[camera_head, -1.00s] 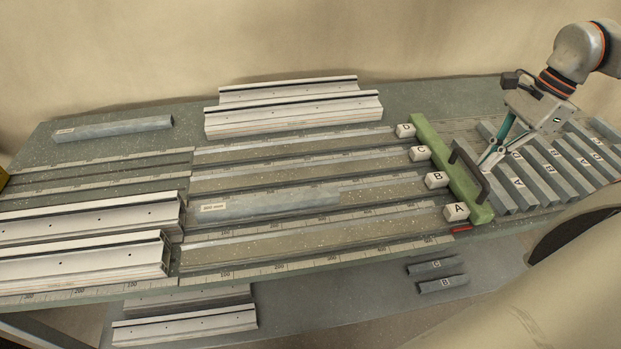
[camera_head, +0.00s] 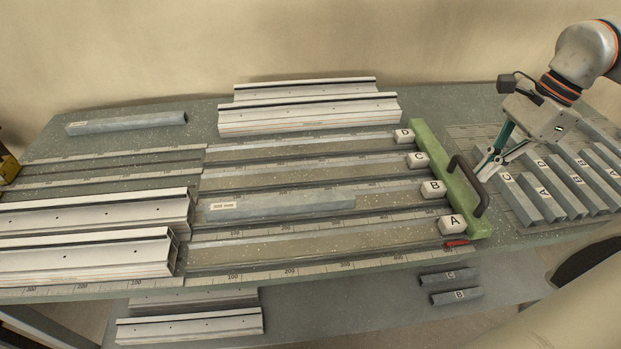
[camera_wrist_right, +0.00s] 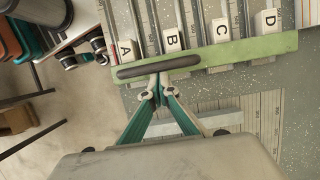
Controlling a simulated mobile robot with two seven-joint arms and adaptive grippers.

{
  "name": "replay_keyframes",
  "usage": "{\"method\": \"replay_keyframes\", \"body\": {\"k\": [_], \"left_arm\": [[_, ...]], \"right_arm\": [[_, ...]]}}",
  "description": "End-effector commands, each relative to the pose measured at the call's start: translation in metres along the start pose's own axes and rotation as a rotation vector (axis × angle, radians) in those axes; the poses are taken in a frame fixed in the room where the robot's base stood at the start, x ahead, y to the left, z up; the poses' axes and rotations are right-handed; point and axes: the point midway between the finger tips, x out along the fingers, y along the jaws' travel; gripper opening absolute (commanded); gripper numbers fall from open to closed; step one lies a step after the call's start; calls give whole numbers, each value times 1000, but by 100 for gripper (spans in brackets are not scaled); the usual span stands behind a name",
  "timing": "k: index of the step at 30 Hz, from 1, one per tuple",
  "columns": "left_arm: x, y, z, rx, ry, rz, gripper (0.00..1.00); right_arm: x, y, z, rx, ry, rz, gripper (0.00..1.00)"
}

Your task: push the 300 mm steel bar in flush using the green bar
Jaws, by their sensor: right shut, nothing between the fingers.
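The 300 mm steel bar (camera_head: 285,206) lies in lane B with its label toward the left; a gap separates its right end from white block B (camera_head: 433,189). The green bar (camera_head: 440,170) lies across the right lane ends, against the outer sides of lettered blocks A to D. Its dark handle (camera_head: 468,185) faces right. My right gripper (camera_head: 488,170) is shut and empty, its fingertips at the handle's outer side. In the right wrist view, the fingertips (camera_wrist_right: 158,92) meet or nearly meet the handle (camera_wrist_right: 158,67) on the green bar (camera_wrist_right: 215,56). My left gripper is out of view.
Another steel bar (camera_head: 125,123) lies at the back left. Aluminium profiles (camera_head: 90,215) stand at the front left and more (camera_head: 310,112) at the back. Several lettered grey bars (camera_head: 570,185) lie on the right. Two short bars (camera_head: 450,285) lie on a lower surface.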

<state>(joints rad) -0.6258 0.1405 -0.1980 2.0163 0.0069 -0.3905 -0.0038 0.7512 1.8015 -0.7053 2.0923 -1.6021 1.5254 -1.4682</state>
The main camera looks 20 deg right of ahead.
Motion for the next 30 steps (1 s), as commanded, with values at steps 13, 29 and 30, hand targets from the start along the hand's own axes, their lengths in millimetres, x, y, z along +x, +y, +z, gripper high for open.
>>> {"method": "replay_keyframes", "body": {"k": [13, 29, 30], "left_arm": [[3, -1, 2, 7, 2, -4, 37], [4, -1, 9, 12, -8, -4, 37], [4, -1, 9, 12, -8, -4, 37]], "right_arm": [[11, 0, 30, -4, -4, 1, 0], [21, 0, 64, -5, -4, 2, 0], [22, 0, 67, -5, -5, 2, 0]]}}
